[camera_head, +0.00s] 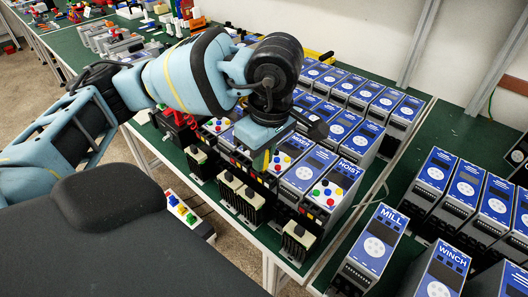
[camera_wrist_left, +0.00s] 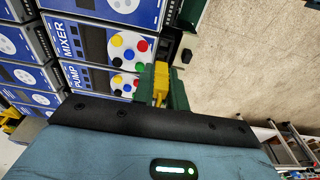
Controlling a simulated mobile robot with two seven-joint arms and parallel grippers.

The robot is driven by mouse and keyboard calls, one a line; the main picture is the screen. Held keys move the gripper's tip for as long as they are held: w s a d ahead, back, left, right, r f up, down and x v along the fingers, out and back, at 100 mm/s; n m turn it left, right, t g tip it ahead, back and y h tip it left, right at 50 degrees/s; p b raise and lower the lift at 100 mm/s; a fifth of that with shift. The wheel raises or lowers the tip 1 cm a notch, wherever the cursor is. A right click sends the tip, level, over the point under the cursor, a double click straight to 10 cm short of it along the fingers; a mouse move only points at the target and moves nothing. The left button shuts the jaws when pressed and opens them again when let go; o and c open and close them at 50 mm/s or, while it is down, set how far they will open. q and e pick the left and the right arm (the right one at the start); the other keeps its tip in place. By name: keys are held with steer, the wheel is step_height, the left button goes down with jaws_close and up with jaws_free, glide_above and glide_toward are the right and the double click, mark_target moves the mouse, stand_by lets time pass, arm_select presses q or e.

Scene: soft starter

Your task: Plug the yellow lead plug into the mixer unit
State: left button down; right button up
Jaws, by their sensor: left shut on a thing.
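The mixer unit (camera_wrist_left: 118,15) is at the top left of the left wrist view, with a blue face, the label MIXER and a white panel of coloured sockets (camera_wrist_left: 130,46). My left gripper (camera_wrist_left: 161,76) is shut on the yellow lead plug (camera_wrist_left: 161,86), below and right of the mixer's sockets. In the head view the gripper (camera_head: 262,159) points down over the near row of units, and a bit of yellow shows between its fingers. I cannot tell whether the plug touches anything. My right gripper is not in view.
The pump unit (camera_wrist_left: 92,78) stands right beside the mixer. The hoist unit (camera_head: 348,172) is right of the gripper in the head view. Black ribbed blocks (camera_head: 240,195) line the table's front edge. The mill unit (camera_head: 376,240) and winch unit (camera_head: 444,270) stand on the right-hand table.

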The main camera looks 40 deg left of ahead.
arm_select(q)
steer(key=shift+f+b, duration=0.35)
steer(key=shift+f, duration=0.4)
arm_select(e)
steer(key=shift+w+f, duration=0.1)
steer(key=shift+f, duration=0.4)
